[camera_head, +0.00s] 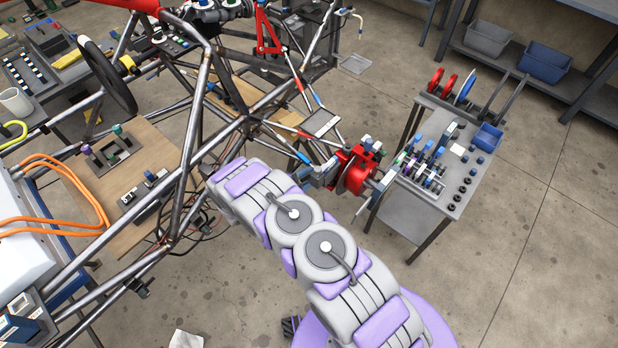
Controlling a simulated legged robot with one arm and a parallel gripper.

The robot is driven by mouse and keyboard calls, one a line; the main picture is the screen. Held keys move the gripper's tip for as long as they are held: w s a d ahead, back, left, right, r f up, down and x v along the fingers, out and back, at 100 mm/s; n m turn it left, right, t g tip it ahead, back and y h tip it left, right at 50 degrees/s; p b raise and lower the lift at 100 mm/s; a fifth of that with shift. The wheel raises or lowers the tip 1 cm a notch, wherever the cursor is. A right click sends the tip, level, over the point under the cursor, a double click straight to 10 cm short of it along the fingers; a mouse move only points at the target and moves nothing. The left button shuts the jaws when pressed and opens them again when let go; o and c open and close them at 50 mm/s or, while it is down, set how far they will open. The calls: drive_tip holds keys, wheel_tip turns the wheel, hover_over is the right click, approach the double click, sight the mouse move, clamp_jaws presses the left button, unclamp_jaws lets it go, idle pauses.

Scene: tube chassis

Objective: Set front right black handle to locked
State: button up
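I cannot tell for certain which part is the front right black handle, or whether it is locked. The tube chassis (197,115) fills the left and middle. At its right side sits a red hub-like part (357,172) with blue and grey pieces beside it. My arm reaches from the lower right up to the chassis tubes and hides part of them. My gripper cannot be made out; the arm's far end shows no fingers.
A grey cart (412,222) right of the chassis carries coloured levers, black knobs and a blue bin (488,137). A black steering wheel (107,76) is at upper left. A wooden board (84,178) with switch blocks lies left. The concrete floor (545,225) at right is clear.

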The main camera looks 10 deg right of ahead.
drive_tip(key=shift+w+d+f, duration=0.1)
drive_tip(key=shift+w+d, duration=0.1)
drive_tip(key=shift+d, duration=0.1)
clamp_jaws()
idle(0.6)
